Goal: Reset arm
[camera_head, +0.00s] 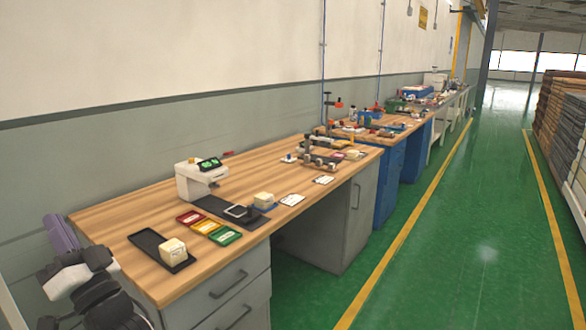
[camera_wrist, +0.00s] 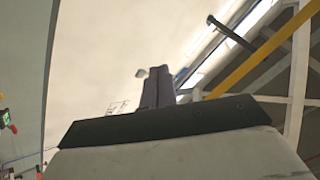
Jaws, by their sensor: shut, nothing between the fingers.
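My gripper (camera_wrist: 158,72) shows in the wrist view as two dark fingers pressed together with nothing between them. It points up toward the pale wall and ceiling. In the head view my arm is folded at the lower left, beside the near end of the wooden workbench (camera_head: 120,215). The purple-grey gripper fingers (camera_head: 62,236) stand upright there, apart from the bench and its objects.
On the bench are a black tray (camera_head: 147,240) with a cream block (camera_head: 173,250), red, yellow and green trays (camera_head: 208,227), a white device (camera_head: 195,180) and another block (camera_head: 264,200). More benches run behind. The green aisle (camera_head: 450,240) is clear; stacked goods (camera_head: 565,110) stand right.

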